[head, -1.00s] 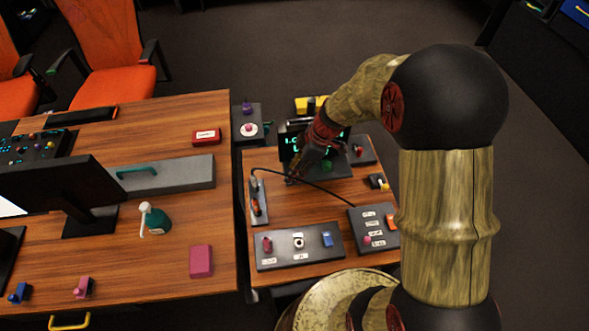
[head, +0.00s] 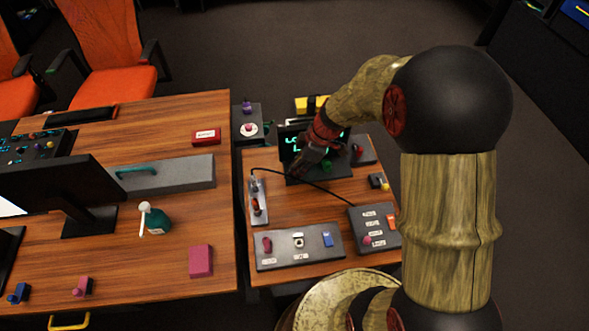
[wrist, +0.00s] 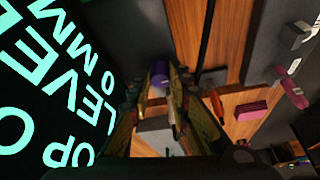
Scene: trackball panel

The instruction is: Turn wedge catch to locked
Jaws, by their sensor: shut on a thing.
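My gripper (head: 298,170) is low in front of the black display (head: 290,141) on the small wooden table, and my arm reaches to it from the right. In the wrist view, the two fingers (wrist: 158,105) stand on either side of a purple cylindrical piece (wrist: 159,75), and the jaws appear shut on it. The head view hides this piece behind the gripper. No part is clearly labelled as the wedge catch, and I cannot tell whether the purple piece belongs to it. The display's green lettering fills the left of the wrist view, very close to the fingers.
A knob panel (head: 320,259) and a labelled panel (head: 367,248) lie in front. Bare wood shows between them. A larger desk (head: 120,255) stands left.

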